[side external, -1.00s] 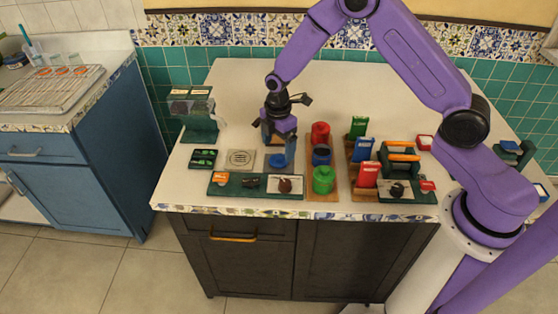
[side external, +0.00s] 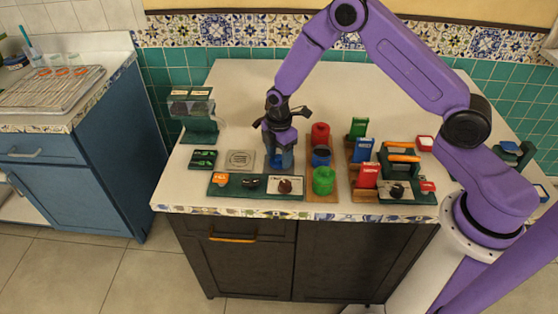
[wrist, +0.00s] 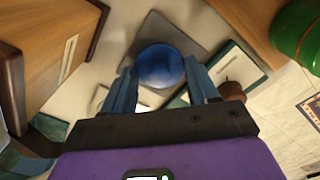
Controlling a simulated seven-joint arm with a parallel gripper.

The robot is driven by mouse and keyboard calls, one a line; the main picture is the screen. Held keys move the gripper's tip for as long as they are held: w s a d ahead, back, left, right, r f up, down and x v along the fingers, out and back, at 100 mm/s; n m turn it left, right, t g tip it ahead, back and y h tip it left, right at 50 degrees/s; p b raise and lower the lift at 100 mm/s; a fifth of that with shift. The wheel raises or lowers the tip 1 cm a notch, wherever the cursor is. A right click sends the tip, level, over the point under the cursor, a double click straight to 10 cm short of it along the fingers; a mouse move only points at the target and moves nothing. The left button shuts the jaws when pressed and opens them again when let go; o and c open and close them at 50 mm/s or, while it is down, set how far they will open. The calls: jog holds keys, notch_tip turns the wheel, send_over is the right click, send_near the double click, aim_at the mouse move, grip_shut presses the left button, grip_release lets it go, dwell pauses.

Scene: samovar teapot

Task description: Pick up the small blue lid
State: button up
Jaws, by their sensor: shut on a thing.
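The small blue lid (wrist: 161,64) is a round blue dome with a knob, between my two blue fingers in the wrist view. My gripper (wrist: 160,78) points down and is shut on the lid. In the side view my gripper (side external: 281,160) is low over the counter, left of the coloured canisters. There it mostly hides the lid. A grey square pad (wrist: 150,25) is under or just behind the lid. I cannot tell whether the lid still touches it.
A wooden tray (side external: 320,199) with red, blue and green canisters stands close on the right. A dark green strip (side external: 233,190) with small items lies in front. A grey drain plate (side external: 241,159) is at left. The counter's back is clear.

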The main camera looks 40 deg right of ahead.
aim_at(279, 157)
jog(key=shift+r, duration=0.45)
notch_tip(279, 157, up, 2)
jog(key=shift+r, duration=0.1)
jog(key=s+d+r, duration=0.2)
jog(key=s+r, duration=0.7)
jog(key=s, duration=0.4)
jog(key=shift+s+r, duration=0.2)
jog(key=shift+r, duration=0.2)
jog(key=w+d+m, duration=0.1)
jog(key=d+m, duration=0.1)
jog(key=w+d+m, duration=0.4)
jog(key=d, duration=0.1)
jog(key=shift+f, duration=3.4)
jog(key=shift+f, duration=0.15)
